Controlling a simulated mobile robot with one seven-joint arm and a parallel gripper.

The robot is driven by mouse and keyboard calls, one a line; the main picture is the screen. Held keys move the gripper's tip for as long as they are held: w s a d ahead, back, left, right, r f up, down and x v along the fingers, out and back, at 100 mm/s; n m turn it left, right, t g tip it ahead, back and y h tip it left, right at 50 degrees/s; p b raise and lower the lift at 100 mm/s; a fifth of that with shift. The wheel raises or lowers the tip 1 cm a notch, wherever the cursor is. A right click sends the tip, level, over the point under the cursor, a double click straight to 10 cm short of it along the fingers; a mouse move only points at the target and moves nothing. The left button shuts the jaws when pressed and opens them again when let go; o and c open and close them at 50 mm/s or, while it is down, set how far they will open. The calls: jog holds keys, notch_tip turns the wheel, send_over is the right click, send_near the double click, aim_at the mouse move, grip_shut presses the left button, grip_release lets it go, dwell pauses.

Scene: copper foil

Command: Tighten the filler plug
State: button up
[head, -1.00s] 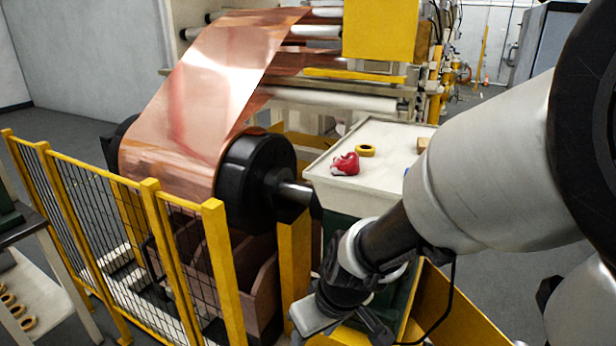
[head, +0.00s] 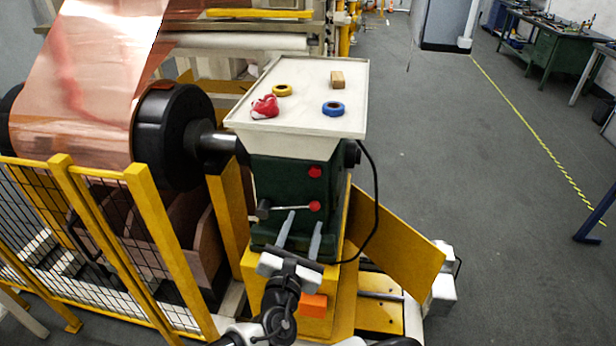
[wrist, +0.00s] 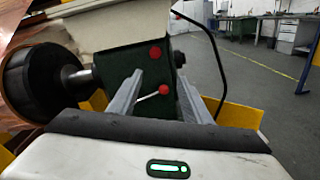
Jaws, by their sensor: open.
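A dark green gearbox housing (head: 285,172) stands under a pale tray. A round red plug (head: 315,172) sits high on its front face; I take it for the filler plug, and it also shows in the wrist view (wrist: 155,53). Below it a red ball knob (head: 315,206) ends a thin metal lever (head: 290,208). My gripper (head: 304,219) is open and empty, its two grey fingers pointing at the housing below the red plug. In the wrist view the lever's knob (wrist: 163,90) appears between the fingers, and the red plug lies above it. I see no contact.
The pale tray (head: 345,110) on top holds a red crumpled cloth (head: 264,107), yellow tape (head: 282,90), blue tape (head: 333,109) and a wooden block (head: 337,78). A yellow mesh fence (head: 110,235) and copper roll (head: 75,120) are left. A black cable (head: 376,200) hangs right. Open floor lies right.

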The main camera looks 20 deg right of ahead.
jog(key=b, duration=1.3)
send_near(315, 173)
jog(key=shift+n+t, duration=0.3)
jog(key=p+x, duration=0.1)
jog(key=x, duration=0.5)
jog(key=shift+d+f, duration=0.1)
jog(key=shift+d, duration=0.05)
jog(key=shift+w+d, duration=0.3)
jog(key=shift+w, duration=0.25)
jog(key=c, duration=1.1)
